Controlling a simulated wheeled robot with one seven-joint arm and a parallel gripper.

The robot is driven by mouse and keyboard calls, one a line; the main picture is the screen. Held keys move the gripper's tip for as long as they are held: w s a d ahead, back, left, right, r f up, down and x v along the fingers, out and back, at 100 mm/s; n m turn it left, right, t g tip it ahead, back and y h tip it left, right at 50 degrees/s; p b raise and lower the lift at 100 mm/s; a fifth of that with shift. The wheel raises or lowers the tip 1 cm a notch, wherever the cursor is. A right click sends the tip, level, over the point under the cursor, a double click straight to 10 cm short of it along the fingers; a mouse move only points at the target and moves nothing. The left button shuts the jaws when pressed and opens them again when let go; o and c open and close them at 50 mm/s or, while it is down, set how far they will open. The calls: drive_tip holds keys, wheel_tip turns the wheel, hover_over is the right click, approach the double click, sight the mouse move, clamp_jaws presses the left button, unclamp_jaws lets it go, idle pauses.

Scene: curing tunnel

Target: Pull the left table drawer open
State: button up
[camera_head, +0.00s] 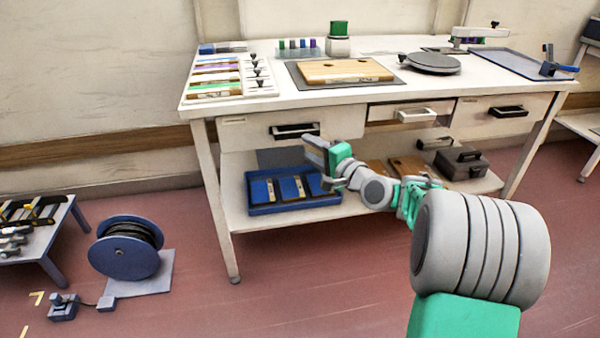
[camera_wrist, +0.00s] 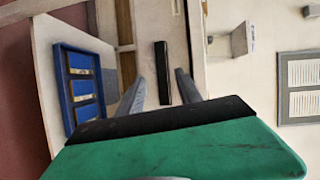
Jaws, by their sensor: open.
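The left table drawer (camera_head: 245,133) is a pale front under the left part of the white table and looks shut. Its black bar handle (camera_head: 290,130) shows in the head view, and in the wrist view (camera_wrist: 162,72) it stands as an upright dark bar. My gripper (camera_head: 310,143) is just in front of the drawer, at the right end of the handle in the head view. In the wrist view my gripper (camera_wrist: 160,80) is open and empty, with the handle between the lines of its two fingers. I cannot tell whether the fingertips reach past the handle.
The white table (camera_head: 290,103) has a middle drawer (camera_head: 402,113) and a right drawer (camera_head: 506,108). On its lower shelf stand a blue tray (camera_head: 262,209) and a grey case (camera_head: 461,164). A blue cable reel (camera_head: 120,258) is on the floor at left. The floor before the table is clear.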

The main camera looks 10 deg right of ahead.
sight(298, 135)
drive_tip(key=shift+m+t, duration=0.5)
drive_tip(key=shift+m, duration=0.2)
drive_tip(key=x, duration=0.2)
drive_tip(key=d+b+x, duration=0.1)
drive_tip(key=x, duration=0.2)
drive_tip(key=b+x, duration=0.1)
drive_tip(key=x, duration=0.1)
drive_tip(key=shift+w+f, duration=0.3)
drive_tip(key=shift+w, duration=0.4)
drive_tip(key=shift+d, duration=0.1)
drive_tip(key=shift+c, duration=0.3)
clamp_jaws()
